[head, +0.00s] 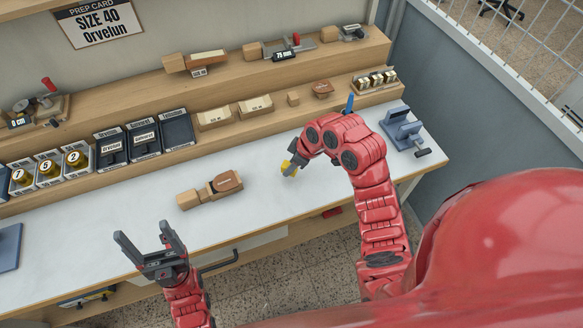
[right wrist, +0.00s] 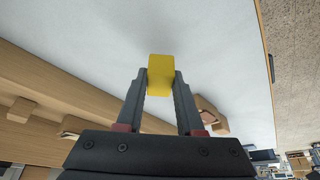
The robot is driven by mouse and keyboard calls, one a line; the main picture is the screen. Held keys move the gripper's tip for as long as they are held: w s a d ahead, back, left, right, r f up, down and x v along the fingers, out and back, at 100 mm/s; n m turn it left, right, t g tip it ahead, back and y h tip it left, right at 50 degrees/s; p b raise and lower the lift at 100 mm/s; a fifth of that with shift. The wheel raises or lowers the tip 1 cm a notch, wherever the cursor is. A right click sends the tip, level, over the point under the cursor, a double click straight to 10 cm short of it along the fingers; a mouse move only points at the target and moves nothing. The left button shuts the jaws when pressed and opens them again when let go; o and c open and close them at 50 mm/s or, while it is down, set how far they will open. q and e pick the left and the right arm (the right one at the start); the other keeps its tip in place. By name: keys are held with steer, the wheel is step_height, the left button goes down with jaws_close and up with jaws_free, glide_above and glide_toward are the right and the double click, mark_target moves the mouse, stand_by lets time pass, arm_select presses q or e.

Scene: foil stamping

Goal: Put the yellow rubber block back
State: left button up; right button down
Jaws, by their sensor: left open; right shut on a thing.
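The yellow rubber block (right wrist: 161,74) is held between the fingertips of my right gripper (right wrist: 160,84) in the right wrist view. In the head view the yellow block (head: 286,166) shows partly beside my right gripper (head: 291,167), over the white worktop (head: 255,222). I cannot tell from these views how far above the worktop it is. My left gripper (head: 152,245) is open and empty, near the front edge of the worktop at the lower left.
A wooden piece with a brown top (head: 211,190) lies on the worktop left of my right gripper. A grey-blue vise (head: 402,130) stands at the right end.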

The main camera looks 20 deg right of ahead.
steer(key=shift+w+d, duration=0.2)
steer(key=shift+w, duration=0.35)
steer(key=shift+f+p, duration=0.55)
steer(key=shift+p, duration=0.1)
step_height(320, 180, down, 2)
steer(key=shift+f+p, duration=0.1)
steer(key=shift+p, duration=0.4)
steer(key=shift+f+b, duration=0.3)
steer(key=shift+f, duration=0.05)
steer(key=c, duration=0.5)
jaws_free()
steer(key=shift+r, duration=0.1)
steer(key=shift+c, duration=0.2)
steer(key=shift+r, duration=0.1)
